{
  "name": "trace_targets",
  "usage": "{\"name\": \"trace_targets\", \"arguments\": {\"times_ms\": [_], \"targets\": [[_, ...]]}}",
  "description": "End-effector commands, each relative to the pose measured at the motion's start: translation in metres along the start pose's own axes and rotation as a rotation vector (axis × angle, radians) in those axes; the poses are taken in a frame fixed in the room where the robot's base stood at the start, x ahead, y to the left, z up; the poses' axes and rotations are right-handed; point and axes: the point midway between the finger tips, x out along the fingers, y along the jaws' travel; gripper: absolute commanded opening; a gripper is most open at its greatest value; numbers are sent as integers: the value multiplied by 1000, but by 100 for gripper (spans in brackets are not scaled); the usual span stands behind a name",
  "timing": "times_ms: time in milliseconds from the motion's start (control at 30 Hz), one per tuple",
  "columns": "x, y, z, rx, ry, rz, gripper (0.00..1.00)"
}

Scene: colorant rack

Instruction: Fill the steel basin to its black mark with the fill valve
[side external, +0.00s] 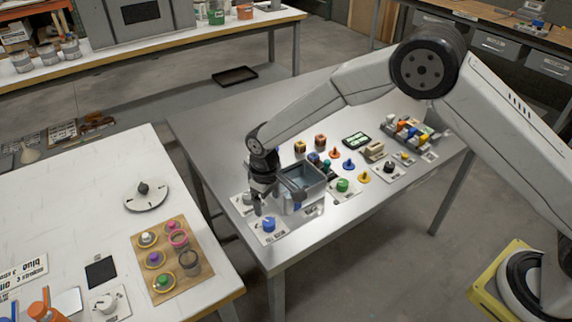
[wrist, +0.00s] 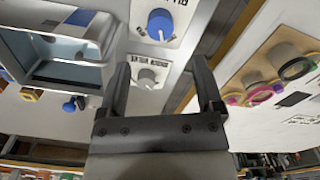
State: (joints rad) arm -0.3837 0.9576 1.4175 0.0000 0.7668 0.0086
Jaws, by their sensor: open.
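The steel basin (side external: 318,190) stands near the front left of the metal table; it also shows at the upper left of the wrist view (wrist: 62,75). Its inside looks pale blue. I cannot make out the black mark or a clear water level. A blue knob (side external: 268,224) on a white labelled plate sits in front of the basin; it also shows in the wrist view (wrist: 160,24). Its label is too small to read surely. My gripper (side external: 261,199) is open and empty, pointing down beside the basin. A pale knob (wrist: 149,78) shows between its fingers, apart from them.
A green knob (side external: 343,185) is right of the basin. Several coloured pegs and blocks stand behind it, with a rack (side external: 408,131) at the far right. A white table (side external: 85,210) with a wooden board (side external: 200,262) is at left. The metal table's back left is clear.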

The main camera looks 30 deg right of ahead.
Motion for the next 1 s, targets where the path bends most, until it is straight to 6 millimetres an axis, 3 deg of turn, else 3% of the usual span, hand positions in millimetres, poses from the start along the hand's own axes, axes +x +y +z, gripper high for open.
{"name": "trace_targets", "arguments": {"times_ms": [200, 433, 767, 1000], "targets": [[-1, 0, -1, 279, 1, 0, 84], [-2, 1, -1, 487, 1, 0, 84], [-1, 1, -1, 533, 0, 0, 84], [12, 1, -1, 531, -1, 0, 84]]}}
